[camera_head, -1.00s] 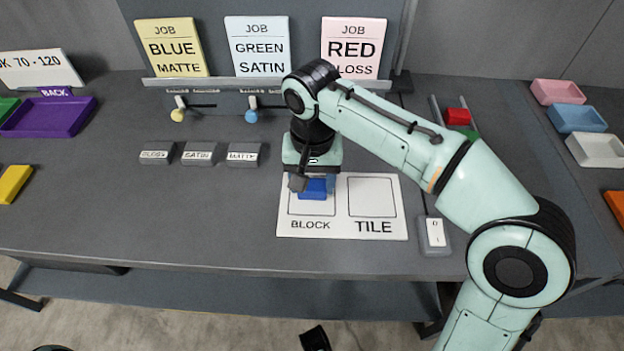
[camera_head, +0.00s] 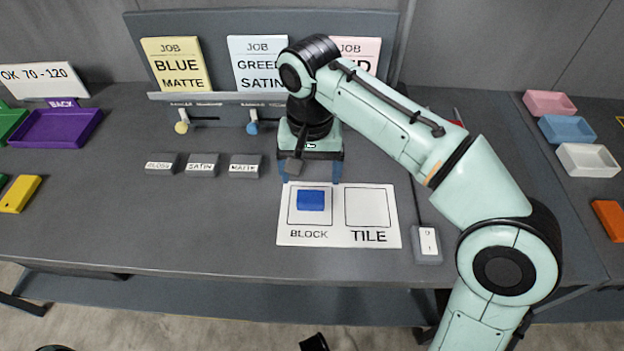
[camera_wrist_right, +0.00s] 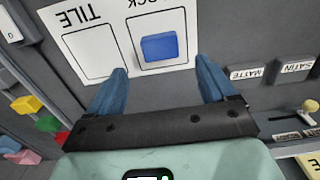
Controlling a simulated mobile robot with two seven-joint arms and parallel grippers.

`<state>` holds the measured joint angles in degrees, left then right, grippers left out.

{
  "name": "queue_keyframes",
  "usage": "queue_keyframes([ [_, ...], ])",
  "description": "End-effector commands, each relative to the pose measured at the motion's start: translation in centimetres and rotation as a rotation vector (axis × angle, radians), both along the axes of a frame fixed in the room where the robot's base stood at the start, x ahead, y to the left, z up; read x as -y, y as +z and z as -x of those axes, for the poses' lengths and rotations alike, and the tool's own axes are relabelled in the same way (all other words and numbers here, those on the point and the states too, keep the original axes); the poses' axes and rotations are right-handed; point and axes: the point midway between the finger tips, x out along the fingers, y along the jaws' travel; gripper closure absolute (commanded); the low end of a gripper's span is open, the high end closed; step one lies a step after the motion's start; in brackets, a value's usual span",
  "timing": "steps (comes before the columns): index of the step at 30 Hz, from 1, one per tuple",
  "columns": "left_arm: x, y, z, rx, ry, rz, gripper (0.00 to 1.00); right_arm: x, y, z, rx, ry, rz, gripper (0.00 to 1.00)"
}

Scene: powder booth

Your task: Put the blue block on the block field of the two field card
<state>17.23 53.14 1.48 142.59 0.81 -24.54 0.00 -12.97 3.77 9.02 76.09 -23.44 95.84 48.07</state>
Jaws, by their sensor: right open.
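The blue block (camera_head: 310,200) lies inside the outlined block field of the white two field card (camera_head: 334,237). In the right wrist view the blue block (camera_wrist_right: 159,47) sits within the block outline of the card (camera_wrist_right: 105,38), and the tile field is empty. My right gripper (camera_head: 310,180) is open and empty, just behind and above the block. In the right wrist view its two blue fingers (camera_wrist_right: 163,78) are spread wide, with the block beyond the tips and apart from them. My left gripper is not in view.
Three grey labelled blocks (camera_head: 202,165) stand left of the card. A grey switch box (camera_head: 427,243) is at its right. Job cards (camera_head: 178,64) stand at the back. A purple tray (camera_head: 50,128) is far left; pink, blue and white trays (camera_head: 588,160) are far right.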

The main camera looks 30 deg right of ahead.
Motion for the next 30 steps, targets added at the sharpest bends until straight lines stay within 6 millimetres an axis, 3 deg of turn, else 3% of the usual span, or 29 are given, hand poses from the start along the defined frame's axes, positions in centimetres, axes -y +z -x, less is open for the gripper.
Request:
queue_keyframes([
  [3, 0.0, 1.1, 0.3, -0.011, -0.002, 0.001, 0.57, 0.0, 2.8, 0.0, 0.003, 0.001, -0.001, 0.16],
  [9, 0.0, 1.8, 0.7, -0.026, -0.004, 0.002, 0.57, 0.0, 4.9, 0.0, -0.001, 0.000, -0.001, 0.16],
  [30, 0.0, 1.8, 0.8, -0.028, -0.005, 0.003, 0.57, 0.0, 5.2, 0.0, 0.000, 0.000, 0.000, 0.16],
])
